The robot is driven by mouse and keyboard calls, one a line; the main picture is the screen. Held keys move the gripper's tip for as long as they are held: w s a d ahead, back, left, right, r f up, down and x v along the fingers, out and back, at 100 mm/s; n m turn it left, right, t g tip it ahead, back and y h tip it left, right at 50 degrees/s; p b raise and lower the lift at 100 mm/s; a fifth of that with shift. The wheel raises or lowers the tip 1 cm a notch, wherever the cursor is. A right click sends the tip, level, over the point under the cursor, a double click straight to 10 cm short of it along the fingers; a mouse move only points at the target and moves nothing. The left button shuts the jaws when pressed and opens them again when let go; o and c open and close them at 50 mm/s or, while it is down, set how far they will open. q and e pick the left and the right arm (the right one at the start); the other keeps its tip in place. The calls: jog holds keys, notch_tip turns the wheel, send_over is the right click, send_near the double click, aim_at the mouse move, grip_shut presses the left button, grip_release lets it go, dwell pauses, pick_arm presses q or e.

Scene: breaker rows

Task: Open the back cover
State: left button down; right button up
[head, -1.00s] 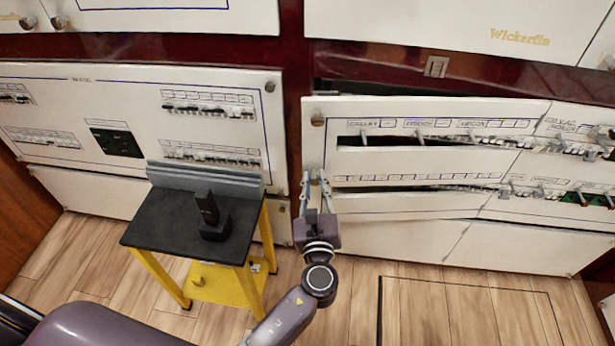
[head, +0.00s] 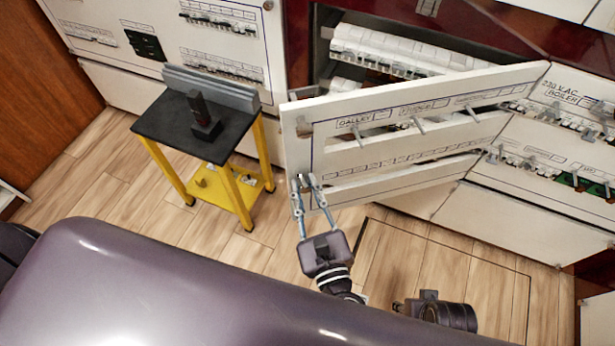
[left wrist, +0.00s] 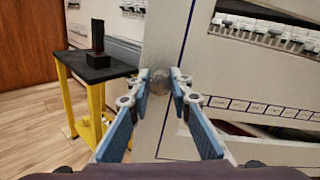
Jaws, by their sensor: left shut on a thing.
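The white cover panel (head: 395,140) labelled GALLEY and FRIDGE stands swung out from the wall at its left side in the head view. Its right side still meets the fixed panels. Behind it, rows of white breakers (head: 400,50) show in the opening. My left gripper (head: 306,184) is at the panel's lower left corner. In the left wrist view, my left gripper (left wrist: 161,82) is shut on a round grey knob (left wrist: 158,84) on the panel (left wrist: 165,40), its fingertips at both sides of it.
A yellow-legged stand with a black top (head: 170,128) holds a black device (head: 203,118), left of the panel. A fixed white breaker panel (head: 225,50) is behind it. Wooden floor (head: 245,250) lies clear below, with a dark outlined hatch (head: 450,260).

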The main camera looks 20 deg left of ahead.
dwell(0.3)
pick_arm(q)
jog(key=c, duration=1.7)
grip_release()
jog(key=shift+c, duration=0.2)
